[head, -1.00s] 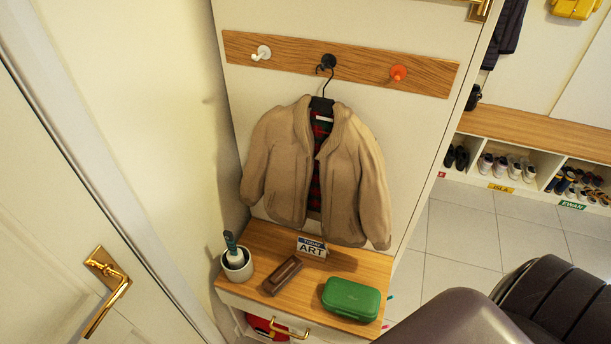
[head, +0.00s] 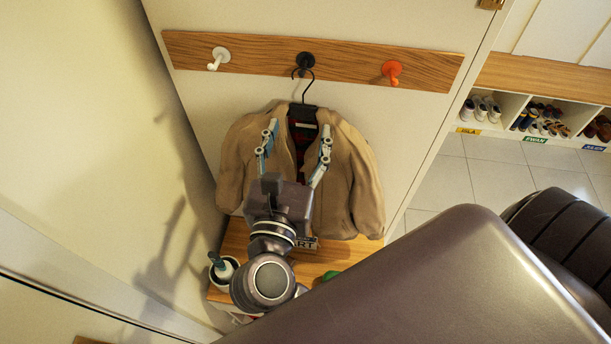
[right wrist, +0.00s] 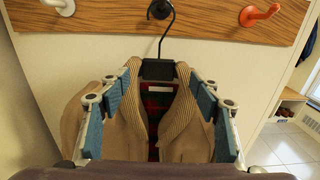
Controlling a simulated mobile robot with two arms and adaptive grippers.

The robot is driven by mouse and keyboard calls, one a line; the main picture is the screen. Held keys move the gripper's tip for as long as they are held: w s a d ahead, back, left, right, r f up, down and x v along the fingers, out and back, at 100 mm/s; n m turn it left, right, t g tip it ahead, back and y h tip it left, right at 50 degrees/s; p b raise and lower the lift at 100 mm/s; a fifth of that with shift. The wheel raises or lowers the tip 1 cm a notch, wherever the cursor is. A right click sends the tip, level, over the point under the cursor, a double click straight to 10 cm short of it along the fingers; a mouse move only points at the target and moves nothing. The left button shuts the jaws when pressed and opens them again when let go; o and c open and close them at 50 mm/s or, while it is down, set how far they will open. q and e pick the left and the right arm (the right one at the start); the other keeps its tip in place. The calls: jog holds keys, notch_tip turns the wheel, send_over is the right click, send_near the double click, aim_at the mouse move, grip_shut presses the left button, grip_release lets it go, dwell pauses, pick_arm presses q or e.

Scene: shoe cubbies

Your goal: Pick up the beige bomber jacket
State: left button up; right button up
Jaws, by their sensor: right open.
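The beige bomber jacket (head: 357,185) hangs by a black hanger (head: 304,105) from the black middle peg (head: 305,62) on a wooden rail. It is open at the front and shows a red plaid lining. My right gripper (head: 297,137) is open in front of the jacket's upper chest, and its fingers cover part of the collar. In the right wrist view the fingers spread to either side of the collar (right wrist: 178,120), below the hanger's black neck piece (right wrist: 158,70). I cannot tell whether they touch the cloth. My left gripper is not in view.
The rail (head: 436,72) also carries a white peg (head: 219,57) and an orange peg (head: 391,72), both empty. A wooden shelf (head: 234,243) below holds a white pot (head: 223,268), a sign and a green case, partly hidden by my arm. Shoe cubbies (head: 510,101) stand at right.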

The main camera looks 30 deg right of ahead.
aim_at(303, 114)
jog(key=x, duration=0.1)
jog(key=b+x, duration=0.1)
jog(key=x, duration=0.1)
jog(key=shift+w+f+b, duration=0.25)
jog(key=shift+f+b, duration=0.05)
jog(key=b+x, duration=0.1)
jog(key=x, duration=0.2)
jog(key=shift+d, duration=0.1)
jog(key=shift+w, duration=0.25)
jog(key=shift+r, duration=0.1)
jog(key=shift+s, duration=0.1)
jog(key=c, duration=0.4)
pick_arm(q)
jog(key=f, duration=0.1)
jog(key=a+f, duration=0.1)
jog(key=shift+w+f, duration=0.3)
pick_arm(e)
grip_shut()
